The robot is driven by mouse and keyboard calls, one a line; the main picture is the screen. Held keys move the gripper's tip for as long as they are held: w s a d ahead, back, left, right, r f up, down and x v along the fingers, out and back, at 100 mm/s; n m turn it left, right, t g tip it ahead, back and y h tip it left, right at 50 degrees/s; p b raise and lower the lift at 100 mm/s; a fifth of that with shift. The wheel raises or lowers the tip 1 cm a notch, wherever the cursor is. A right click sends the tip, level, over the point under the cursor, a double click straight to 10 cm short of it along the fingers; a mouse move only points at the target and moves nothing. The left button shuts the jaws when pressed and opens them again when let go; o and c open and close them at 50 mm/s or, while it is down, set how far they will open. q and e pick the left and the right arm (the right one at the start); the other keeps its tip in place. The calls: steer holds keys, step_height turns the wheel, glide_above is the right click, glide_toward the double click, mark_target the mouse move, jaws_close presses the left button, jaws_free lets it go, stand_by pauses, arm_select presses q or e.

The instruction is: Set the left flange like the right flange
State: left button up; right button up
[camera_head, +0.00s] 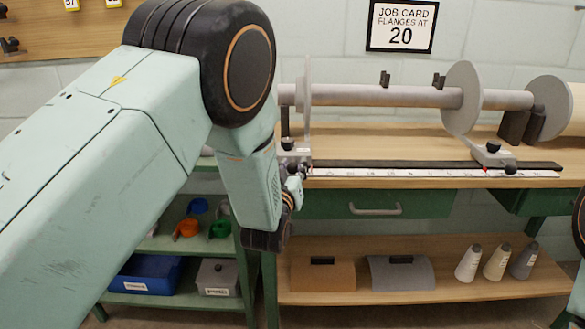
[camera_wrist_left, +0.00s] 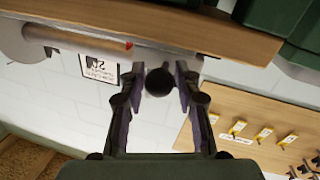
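The left flange (camera_head: 306,105) is a grey disc on the long grey beam tube (camera_head: 380,95), seen nearly edge-on. A small clamp block (camera_head: 296,150) sits below it on the rail. The right flange (camera_head: 463,97) is a similar disc further right, with a clamp block and black knob (camera_head: 493,147) below. A white ruler (camera_head: 400,173) runs along the rail. My left gripper (camera_head: 294,183) is by the left clamp, partly hidden by my arm. In the left wrist view its open fingers (camera_wrist_left: 160,75) stand either side of a round black knob (camera_wrist_left: 159,82). My right gripper is out of view.
The job card (camera_head: 401,26) reads flanges at 20. A red mark (camera_head: 486,170) shows on the ruler near the right clamp. Another disc (camera_head: 551,105) stands at the tube's right end. A drawer (camera_head: 375,205) and lower shelf (camera_head: 440,285) are below the bench top.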

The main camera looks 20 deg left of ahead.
arm_select(q)
jaws_close()
